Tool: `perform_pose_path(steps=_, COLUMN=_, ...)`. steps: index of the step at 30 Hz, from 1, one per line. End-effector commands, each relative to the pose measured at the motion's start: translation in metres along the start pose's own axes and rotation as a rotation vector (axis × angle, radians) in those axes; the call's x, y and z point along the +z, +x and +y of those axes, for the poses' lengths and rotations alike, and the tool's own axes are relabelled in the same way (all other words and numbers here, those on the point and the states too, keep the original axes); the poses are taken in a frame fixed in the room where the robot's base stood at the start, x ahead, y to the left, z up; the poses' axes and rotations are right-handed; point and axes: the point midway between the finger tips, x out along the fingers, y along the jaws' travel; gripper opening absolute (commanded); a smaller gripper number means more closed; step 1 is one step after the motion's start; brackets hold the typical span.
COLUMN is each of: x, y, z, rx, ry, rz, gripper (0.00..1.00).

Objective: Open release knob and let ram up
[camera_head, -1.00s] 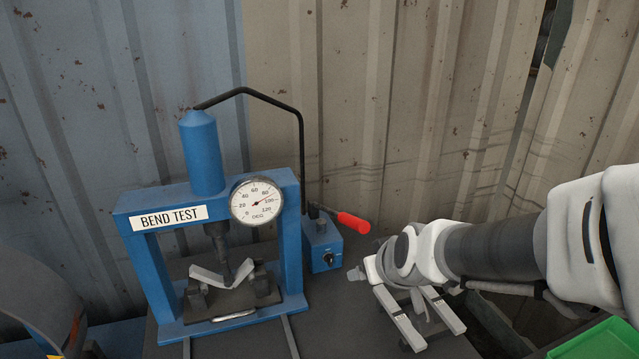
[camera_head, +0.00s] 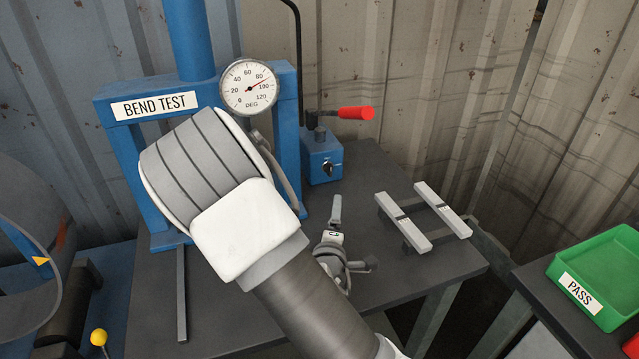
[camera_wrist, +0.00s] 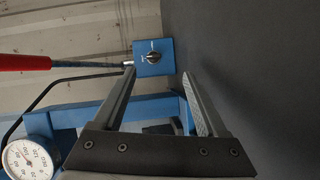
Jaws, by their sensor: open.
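The small dark release knob (camera_head: 327,168) is on the front of the blue pump box (camera_head: 318,150), right of the blue bend-test press (camera_head: 150,180). In the wrist view the knob (camera_wrist: 152,57) shows on the box face, ahead of and between my fingers. My gripper (camera_wrist: 160,82) is open and empty, apart from the knob. In the head view my gripper (camera_head: 336,208) is just below the box, pointing toward it. The ram and the bent strip are hidden behind my arm now. The dial gauge (camera_head: 249,87) needle points between 80 and 100.
A red pump handle (camera_head: 356,113) sticks out right above the box. Two pale bars (camera_head: 423,217) rest on supports on the dark table (camera_head: 385,285). A green PASS tray (camera_head: 600,275) stands at far right. A black hose rises behind the press.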

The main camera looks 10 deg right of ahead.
Motion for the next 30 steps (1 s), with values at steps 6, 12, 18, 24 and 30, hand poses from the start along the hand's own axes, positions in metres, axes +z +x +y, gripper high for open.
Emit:
perform_pose_path(steps=6, x=-0.006, y=-0.003, z=-0.008, rx=0.107, ry=-0.148, rz=0.050, gripper=0.75)
perform_pose_path(steps=12, x=-0.008, y=0.011, z=-0.004, rx=0.121, ry=-0.158, rz=0.053, gripper=0.75)
perform_pose_path(steps=18, x=-0.010, y=0.050, z=-0.001, rx=0.120, ry=-0.156, rz=0.053, gripper=0.75)
perform_pose_path(steps=24, x=-0.013, y=0.093, z=0.004, rx=0.119, ry=-0.156, rz=0.054, gripper=0.75)
perform_pose_path(steps=30, x=-0.015, y=0.131, z=0.008, rx=0.118, ry=-0.156, rz=0.054, gripper=0.75)
